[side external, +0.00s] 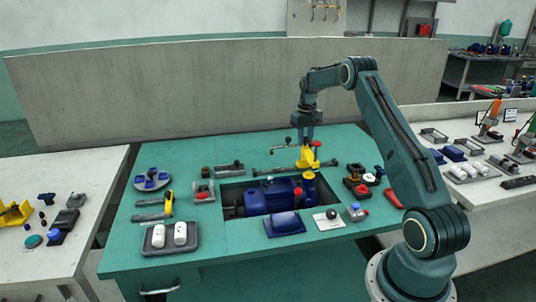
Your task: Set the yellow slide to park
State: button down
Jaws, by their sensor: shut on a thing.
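The yellow slide (307,160) sits on a dark rail (275,171) near the back of the green bench, right of the rail's middle. My gripper (307,146) reaches down from above and is shut on the top of the yellow slide. The fingertips are small here, and their exact contact is hard to make out. Any park marking on the rail is too small to read.
A blue pump (270,196) lies in a recess in front of the rail. A tray with white bottles (170,238) is at front left. A grey panel (180,88) stands behind the bench.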

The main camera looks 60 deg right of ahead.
jog(key=s+d, duration=0.7)
jog(key=shift+s+d, duration=0.15)
jog(key=shift+d, duration=0.1)
jog(key=shift+r, duration=0.1)
jog(key=c, duration=1.2)
grip_release()
jog(key=shift+s, duration=0.1)
jog(key=shift+o, duration=0.3)
notch_tip(320, 180, up, 14)
jog(key=shift+a, duration=0.1)
